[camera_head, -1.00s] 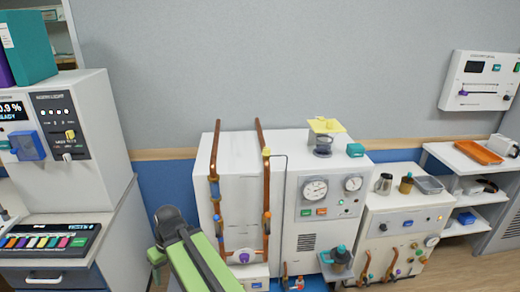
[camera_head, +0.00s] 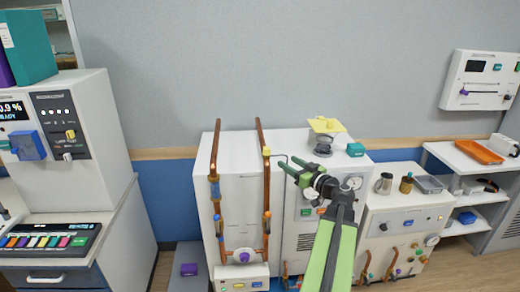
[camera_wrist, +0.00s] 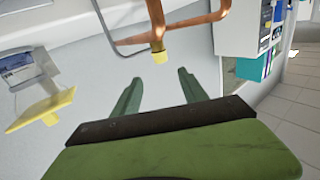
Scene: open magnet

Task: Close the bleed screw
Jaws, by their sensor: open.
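A small yellow fitting (camera_head: 266,151), which looks like the bleed screw, sits near the top of the right-hand copper pipe (camera_head: 266,190). In the wrist view the yellow fitting (camera_wrist: 158,54) is on the copper pipe (camera_wrist: 185,28), just beyond the gap between my fingertips. My gripper (camera_head: 287,162) is to the right of the fitting in the head view, with its green fingers pointing left toward it. In the wrist view my gripper (camera_wrist: 159,77) is open and empty, with a gap between the fingertips and the fitting. Whether the screw is loose or tight cannot be told.
A second copper pipe (camera_head: 215,185) stands to the left. A thin dark tube runs close to my fingers. The gauge cabinet (camera_head: 300,240) is partly behind my arm. The wall above is clear.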

